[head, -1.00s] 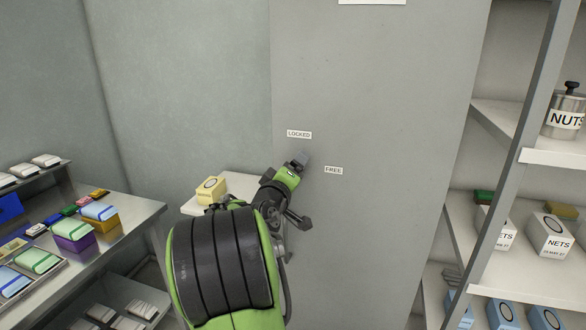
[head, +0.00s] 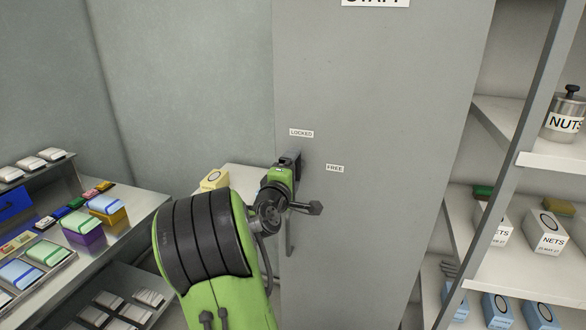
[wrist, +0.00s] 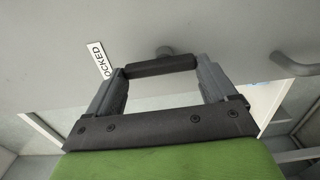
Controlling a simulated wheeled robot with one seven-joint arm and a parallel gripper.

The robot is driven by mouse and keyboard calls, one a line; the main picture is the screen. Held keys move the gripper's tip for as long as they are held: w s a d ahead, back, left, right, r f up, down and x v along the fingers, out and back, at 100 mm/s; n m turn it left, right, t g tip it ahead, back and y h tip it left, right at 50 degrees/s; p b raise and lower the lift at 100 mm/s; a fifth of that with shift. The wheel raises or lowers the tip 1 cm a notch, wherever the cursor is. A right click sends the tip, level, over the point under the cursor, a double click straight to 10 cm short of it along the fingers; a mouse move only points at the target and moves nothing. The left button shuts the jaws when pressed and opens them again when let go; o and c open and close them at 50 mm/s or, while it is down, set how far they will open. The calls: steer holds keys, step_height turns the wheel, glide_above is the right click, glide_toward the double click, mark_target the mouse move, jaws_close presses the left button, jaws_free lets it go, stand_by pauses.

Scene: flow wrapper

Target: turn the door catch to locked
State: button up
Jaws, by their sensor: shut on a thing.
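The door catch (wrist: 160,66) is a dark bar on a round stem on the grey door (head: 375,110). My gripper (wrist: 160,72) is shut on the bar, with a finger at each end of it. In the wrist view the bar's left end lies close to the LOCKED label (wrist: 98,58). In the head view my gripper (head: 293,160) is at the door just below the LOCKED label (head: 301,133), left of the FREE label (head: 335,168). There it hides most of the catch, so its exact angle is hard to tell.
A door handle (wrist: 295,66) stands to the right in the wrist view. A shelf unit with a NETS box (head: 547,233) and a NUTS tin (head: 565,118) is at right. A bench with coloured packs (head: 82,231) is at left. A yellow box (head: 214,179) stands behind my arm.

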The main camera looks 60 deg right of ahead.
stand_by(0.3)
steer(key=o, duration=0.8)
steer(key=shift+o, duration=0.2)
steer(key=s+a+b, duration=0.2)
steer(key=a, duration=1.3)
steer(key=shift+s+a, duration=0.25)
steer(key=shift+a, duration=0.05)
